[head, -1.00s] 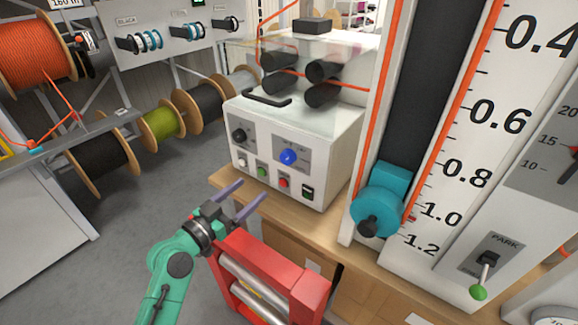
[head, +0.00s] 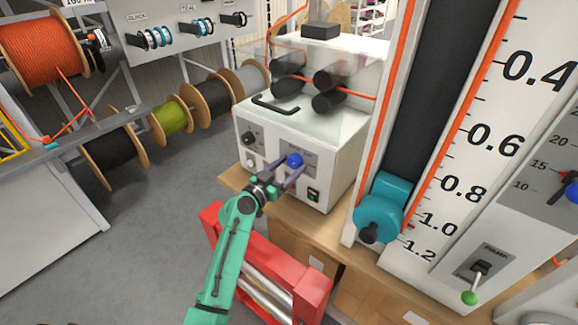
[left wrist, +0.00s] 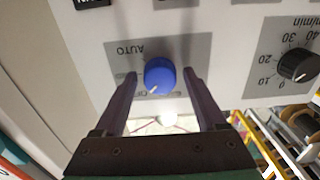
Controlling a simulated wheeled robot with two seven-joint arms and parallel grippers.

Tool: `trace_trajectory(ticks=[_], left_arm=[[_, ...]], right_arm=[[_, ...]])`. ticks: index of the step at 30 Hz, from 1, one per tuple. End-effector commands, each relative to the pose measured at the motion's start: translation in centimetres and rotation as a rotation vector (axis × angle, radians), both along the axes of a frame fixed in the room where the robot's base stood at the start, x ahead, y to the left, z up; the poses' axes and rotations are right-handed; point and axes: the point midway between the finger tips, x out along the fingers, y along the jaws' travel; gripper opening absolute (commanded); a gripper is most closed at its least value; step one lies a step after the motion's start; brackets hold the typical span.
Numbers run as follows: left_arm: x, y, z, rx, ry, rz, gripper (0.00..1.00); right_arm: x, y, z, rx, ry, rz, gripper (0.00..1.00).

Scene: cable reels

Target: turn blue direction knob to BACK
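The blue knob (head: 295,160) is on the front panel of the white machine (head: 345,150). In the left wrist view the blue knob (left wrist: 160,76) sits on a grey label plate (left wrist: 190,48) that looks upside down, with AUTO readable; the other lettering is partly hidden. A white pointer line shows on the knob. My left gripper (head: 285,172) is at the panel, its purple fingers open on either side of the knob. In the left wrist view the left gripper (left wrist: 163,88) shows gaps between both fingers and the knob. My right gripper is not in view.
A red roller frame (head: 300,280) stands in front of the bench. A teal carriage (head: 380,210) is on the right.

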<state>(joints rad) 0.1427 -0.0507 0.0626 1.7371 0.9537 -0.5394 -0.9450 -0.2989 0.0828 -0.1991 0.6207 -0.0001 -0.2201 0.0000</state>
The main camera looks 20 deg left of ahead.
Motion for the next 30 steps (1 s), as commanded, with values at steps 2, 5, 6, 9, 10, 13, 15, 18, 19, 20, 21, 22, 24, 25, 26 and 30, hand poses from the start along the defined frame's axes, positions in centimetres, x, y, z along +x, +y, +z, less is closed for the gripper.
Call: trace_trajectory(ticks=[2,5,6,9,10,13,15,18,19,20,21,22,24,25,26,30], left_arm=[[-0.01,0.02,0.0,0.0,0.0,0.0,0.38],[-0.02,0.03,0.0,0.0,0.0,0.0,0.0],[-0.03,0.03,0.0,0.0,0.0,0.0,0.0],[-0.03,0.03,0.0,-0.002,0.001,0.0,0.0],[-0.03,0.03,0.0,-0.004,0.001,0.0,0.0],[-0.04,0.04,-0.01,-0.017,0.007,0.0,0.0],[-0.04,0.03,-0.01,-0.033,0.013,0.0,0.0],[-0.04,0.01,-0.01,-0.07,0.028,0.0,0.0],[-0.04,0.0,0.0,-0.085,0.034,0.0,0.0],[-0.04,0.0,0.0,-0.1,0.039,0.0,0.0],[-0.04,0.0,0.01,-0.123,0.048,0.0,0.0],[-0.04,0.0,0.02,-0.143,0.056,0.0,0.0],[-0.06,-0.01,0.03,-0.192,0.075,0.0,0.0],[-0.06,-0.02,0.03,-0.214,0.084,0.0,0.0],[-0.06,-0.03,0.04,-0.237,0.093,-0.001,0.0],[-0.06,-0.05,0.09,-0.35,0.138,0.0,0.0]], right_arm=[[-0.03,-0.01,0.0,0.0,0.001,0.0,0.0],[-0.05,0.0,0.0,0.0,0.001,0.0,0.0],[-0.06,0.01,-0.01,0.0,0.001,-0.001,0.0],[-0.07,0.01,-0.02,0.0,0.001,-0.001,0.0],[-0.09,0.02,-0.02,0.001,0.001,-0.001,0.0],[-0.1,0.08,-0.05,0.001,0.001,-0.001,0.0],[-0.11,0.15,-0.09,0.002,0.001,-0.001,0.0],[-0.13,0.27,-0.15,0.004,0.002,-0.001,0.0],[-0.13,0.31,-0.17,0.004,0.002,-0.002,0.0],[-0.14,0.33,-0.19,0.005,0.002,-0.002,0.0],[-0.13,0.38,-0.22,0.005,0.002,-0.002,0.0],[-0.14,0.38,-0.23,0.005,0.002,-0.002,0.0],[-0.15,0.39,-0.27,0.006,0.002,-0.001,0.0],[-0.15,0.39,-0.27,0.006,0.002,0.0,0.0],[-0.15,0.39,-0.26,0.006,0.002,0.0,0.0],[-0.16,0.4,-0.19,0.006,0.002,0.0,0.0]])
